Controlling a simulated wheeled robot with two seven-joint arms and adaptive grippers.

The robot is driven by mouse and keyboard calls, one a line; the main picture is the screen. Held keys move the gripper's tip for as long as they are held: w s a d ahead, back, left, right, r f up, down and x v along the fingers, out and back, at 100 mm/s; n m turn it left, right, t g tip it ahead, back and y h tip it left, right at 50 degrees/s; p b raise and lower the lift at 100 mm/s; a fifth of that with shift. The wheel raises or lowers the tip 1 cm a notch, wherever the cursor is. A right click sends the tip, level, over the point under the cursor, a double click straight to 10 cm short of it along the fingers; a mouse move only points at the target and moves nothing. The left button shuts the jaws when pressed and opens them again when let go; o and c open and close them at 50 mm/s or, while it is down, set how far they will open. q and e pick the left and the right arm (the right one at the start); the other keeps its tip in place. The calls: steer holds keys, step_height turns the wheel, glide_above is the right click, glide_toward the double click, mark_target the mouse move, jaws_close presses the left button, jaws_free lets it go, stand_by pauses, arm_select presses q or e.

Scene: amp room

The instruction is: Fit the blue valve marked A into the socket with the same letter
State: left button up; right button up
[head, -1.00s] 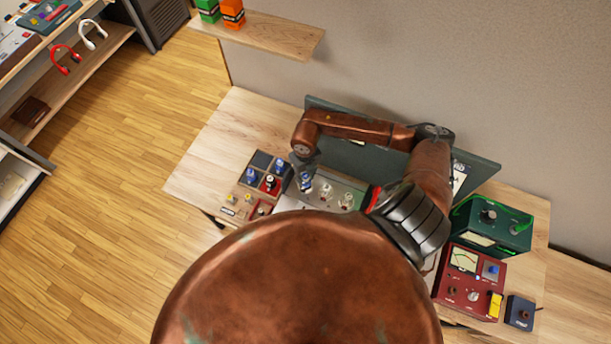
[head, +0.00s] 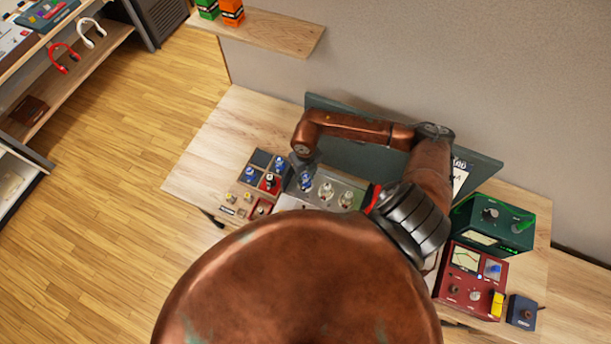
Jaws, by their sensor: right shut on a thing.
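A blue valve (head: 306,183) is at the left end of the grey amp chassis (head: 348,184). My right gripper (head: 305,172) is directly above it, pointing down and shut on it. The valve is upright at the left socket; I cannot tell whether it is fully seated. Its letter and the socket letters are too small to read. Two clear valves, one of them a clear valve (head: 326,191) in the middle, stand on the chassis to the right. Another blue valve (head: 280,164) stands in the divided tray (head: 261,158) to the left. My left gripper is not in view.
A green device (head: 492,222) and a red meter box (head: 470,280) stand at the right of the table. A dark panel (head: 350,160) stands behind the chassis. My own arm hides the table's front middle. The table's left end (head: 225,130) is clear.

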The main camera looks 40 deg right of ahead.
steer(key=shift+f+b, duration=0.4)
steer(key=shift+f, duration=0.1)
steer(key=o, duration=1.2)
steer(key=shift+o, duration=0.2)
step_height(320, 180, up, 12)
stand_by(0.3)
